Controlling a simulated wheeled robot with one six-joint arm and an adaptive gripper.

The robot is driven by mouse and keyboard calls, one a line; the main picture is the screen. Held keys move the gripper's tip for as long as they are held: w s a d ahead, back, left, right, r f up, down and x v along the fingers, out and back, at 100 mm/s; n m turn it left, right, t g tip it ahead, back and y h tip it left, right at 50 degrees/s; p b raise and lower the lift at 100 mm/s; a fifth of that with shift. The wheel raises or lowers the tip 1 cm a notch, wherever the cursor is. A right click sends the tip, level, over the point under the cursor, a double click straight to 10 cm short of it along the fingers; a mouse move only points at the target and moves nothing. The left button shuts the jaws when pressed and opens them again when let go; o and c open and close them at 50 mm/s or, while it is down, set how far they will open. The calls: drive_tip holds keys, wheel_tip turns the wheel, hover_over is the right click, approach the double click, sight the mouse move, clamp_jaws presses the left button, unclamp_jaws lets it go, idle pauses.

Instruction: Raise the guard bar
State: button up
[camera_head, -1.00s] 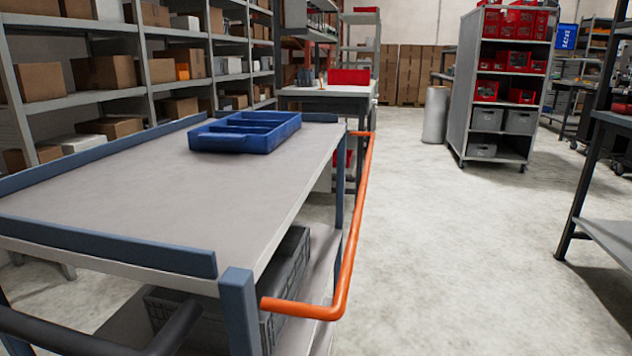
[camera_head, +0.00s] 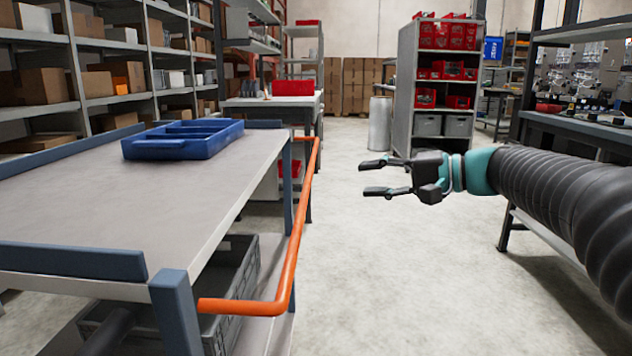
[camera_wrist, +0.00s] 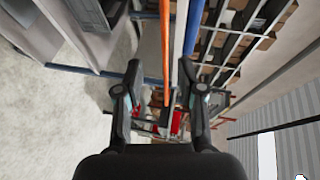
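The orange guard bar (camera_head: 292,262) runs along the right side of a grey-topped cart (camera_head: 60,212) with blue posts. It sits lower than the cart's top along most of its length, with bent ends. My gripper (camera_head: 366,178) is open and empty, to the right of the bar and apart from it, with its fingers pointing left. In the wrist view the bar (camera_wrist: 165,45) shows as an orange strip ahead, between the open fingers of my gripper (camera_wrist: 160,85); it is not touched.
A blue divided tray (camera_head: 183,140) lies on the cart top, and a grey crate (camera_head: 235,275) is on its lower shelf. A workbench (camera_head: 570,125) stands at right. Shelving lines the left. The floor between cart and bench is clear.

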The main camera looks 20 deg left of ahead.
sight(309, 174)
drive_tip(key=x, duration=1.4)
drive_tip(key=shift+w+r, duration=0.1)
drive_tip(key=shift+r, duration=0.3)
clamp_jaws()
